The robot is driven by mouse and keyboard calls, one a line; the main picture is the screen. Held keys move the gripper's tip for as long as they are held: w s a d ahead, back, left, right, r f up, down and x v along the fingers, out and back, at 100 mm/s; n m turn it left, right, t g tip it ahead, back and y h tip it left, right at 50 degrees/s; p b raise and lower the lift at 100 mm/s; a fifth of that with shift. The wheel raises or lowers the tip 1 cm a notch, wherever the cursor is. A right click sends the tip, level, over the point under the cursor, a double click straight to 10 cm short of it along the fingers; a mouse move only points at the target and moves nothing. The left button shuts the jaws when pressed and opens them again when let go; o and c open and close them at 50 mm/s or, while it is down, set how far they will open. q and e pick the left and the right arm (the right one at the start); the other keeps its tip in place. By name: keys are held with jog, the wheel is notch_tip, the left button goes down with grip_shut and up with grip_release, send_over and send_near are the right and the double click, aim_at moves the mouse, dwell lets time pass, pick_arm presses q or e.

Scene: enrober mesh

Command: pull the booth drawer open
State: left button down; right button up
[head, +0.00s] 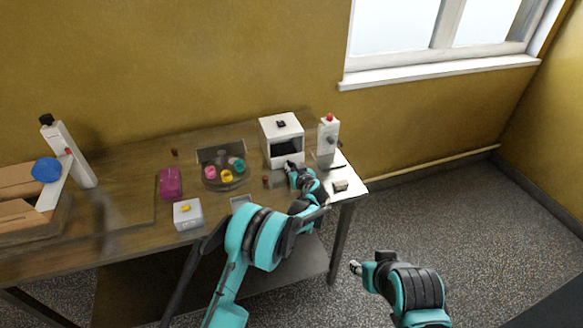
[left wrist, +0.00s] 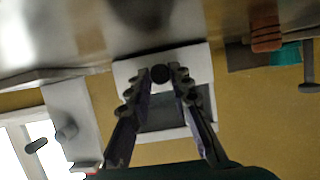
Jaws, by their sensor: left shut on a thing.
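The booth (head: 281,129) is a small white box with a dark front opening, standing at the back right of the table. Its drawer front is the low white strip under the opening, seen in the left wrist view (left wrist: 198,58) with a dark round knob (left wrist: 160,73). My left gripper (head: 289,165) is at that front; in the left wrist view its fingers (left wrist: 159,80) lie on either side of the knob and are shut on it. The drawer looks closed or nearly so. My right gripper (head: 355,267) is off the table, low at right; its fingers are too small to read.
A white post with a red top (head: 328,141) stands close right of the booth. A magenta box (head: 171,183) and a white box (head: 187,214) lie nearer. The floor at right is clear.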

pick_arm(q)
jog(key=s+d, duration=0.1)
jog(key=s, duration=0.3)
jog(key=s+d+b, duration=0.1)
jog(key=s, duration=0.3)
jog(key=s+d+b, duration=0.1)
jog(key=s+d, duration=0.1)
jog(key=s, duration=0.2)
jog(key=shift+s, duration=0.15)
jog(key=c, duration=1.4)
grip_release()
jog(key=shift+o, duration=0.2)
jog(key=v, duration=0.7)
jog(key=shift+s, duration=0.25)
